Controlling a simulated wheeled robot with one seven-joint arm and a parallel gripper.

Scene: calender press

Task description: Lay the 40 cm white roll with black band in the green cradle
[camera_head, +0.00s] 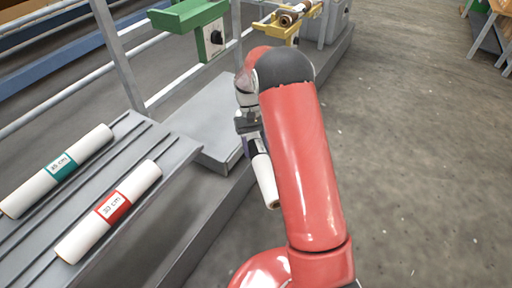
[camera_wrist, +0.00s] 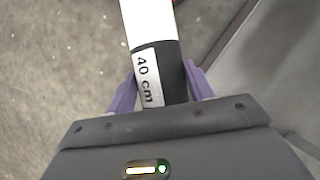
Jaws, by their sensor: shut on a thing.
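The white roll (camera_head: 264,179) hangs from my gripper (camera_head: 251,143), partly hidden behind my red arm in the head view. In the wrist view the roll (camera_wrist: 147,22) shows its black band (camera_wrist: 172,70) with a "40 cm" label. My gripper (camera_wrist: 158,84) is shut on it, with purple fingers on both sides of the band. The green cradle (camera_head: 190,14) is at the top of the head view, above and left of my gripper, and looks empty. The roll is apart from it.
A grey sloped rack (camera_head: 180,157) at left holds a white roll with a teal band (camera_head: 62,168) and one with a red band (camera_head: 112,208). Grey rails and posts (camera_head: 118,55) stand near the green cradle. Open floor lies right.

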